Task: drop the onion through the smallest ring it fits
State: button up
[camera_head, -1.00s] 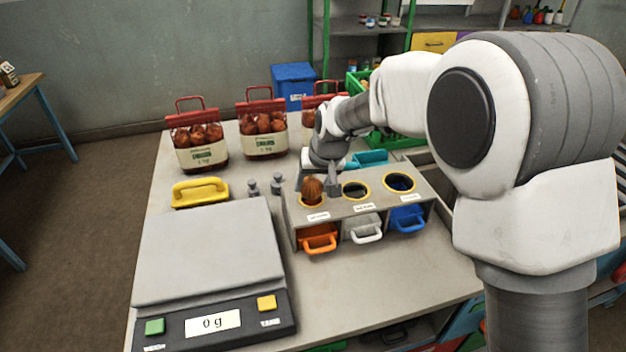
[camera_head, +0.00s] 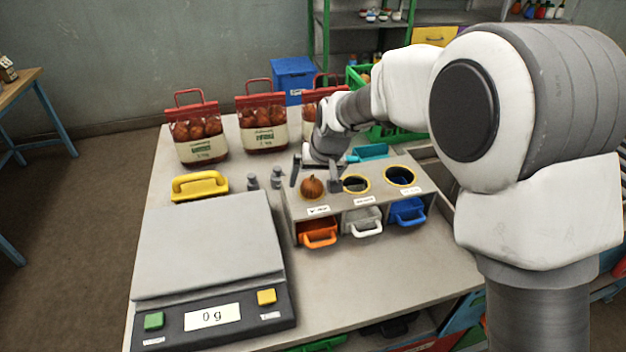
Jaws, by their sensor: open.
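The brown onion (camera_head: 312,187) sits at the left ring of the grey sizing box, filling most of that ring. I cannot tell how deep it sits in it. My gripper (camera_head: 314,184) is open, with one finger on each side of the onion. The middle ring (camera_head: 356,184) and the right ring (camera_head: 399,176) have yellow rims and are empty. Under the rings, the sizing box (camera_head: 333,205) holds an orange drawer (camera_head: 318,232), a white drawer (camera_head: 362,221) and a blue drawer (camera_head: 407,212).
A scale (camera_head: 207,245) reading 0 g stands at the front left, with a yellow-handled tool (camera_head: 199,186) behind it. Two small grey weights (camera_head: 277,178) stand beside the box. Sacks of onions (camera_head: 197,135) line the back. The table front right is clear.

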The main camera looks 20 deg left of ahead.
jog(key=v, duration=1.7)
